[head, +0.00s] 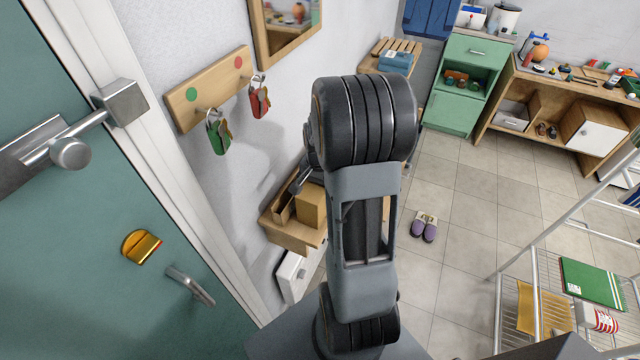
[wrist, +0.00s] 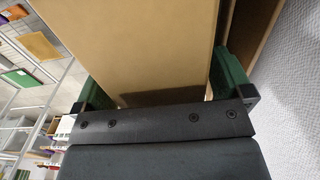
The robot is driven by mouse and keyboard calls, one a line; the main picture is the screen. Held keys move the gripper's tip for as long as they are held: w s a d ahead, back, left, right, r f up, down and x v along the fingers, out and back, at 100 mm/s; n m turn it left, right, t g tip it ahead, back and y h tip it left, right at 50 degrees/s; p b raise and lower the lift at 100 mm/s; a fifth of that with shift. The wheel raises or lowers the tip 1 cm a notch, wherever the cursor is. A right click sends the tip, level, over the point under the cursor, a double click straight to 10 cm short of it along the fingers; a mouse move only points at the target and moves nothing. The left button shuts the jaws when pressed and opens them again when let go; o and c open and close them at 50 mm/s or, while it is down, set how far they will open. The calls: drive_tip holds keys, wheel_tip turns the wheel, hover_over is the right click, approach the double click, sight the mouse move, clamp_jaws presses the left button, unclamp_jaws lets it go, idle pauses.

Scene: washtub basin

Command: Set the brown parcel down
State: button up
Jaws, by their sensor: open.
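The brown parcel (head: 312,206) is a plain tan box on the small wooden wall shelf (head: 287,236), partly hidden behind my arm in the head view. In the wrist view the parcel (wrist: 140,45) fills the space between the green fingers of my gripper (wrist: 155,78). My gripper is open, with one finger on each side of the parcel. I cannot tell whether either finger touches it. In the head view the fingers are mostly hidden by my arm.
A key rack (head: 208,90) with red and green padlocked keys hangs above the shelf, beside a mirror (head: 286,30). A green door (head: 80,220) is at left. Purple slippers (head: 424,228) lie on the tiled floor. A drying rack (head: 545,275) stands at right.

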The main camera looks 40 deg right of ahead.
wheel_tip(320, 180, up, 12)
drive_tip(key=shift+f+b, duration=0.15)
drive_tip(key=shift+b, duration=0.15)
drive_tip(key=s+a+r+n+t, duration=0.2)
drive_tip(key=s+a+n, duration=0.2)
drive_tip(key=a+n, duration=0.2)
drive_tip(key=s+a+r+n+t, duration=0.1)
drive_tip(key=s+a+n, duration=0.3)
drive_tip(key=a, duration=0.7)
drive_tip(key=shift+s+r+n+t, duration=0.2)
drive_tip(key=shift+r+n+t, duration=0.15)
drive_tip(key=shift+n+t, duration=0.65)
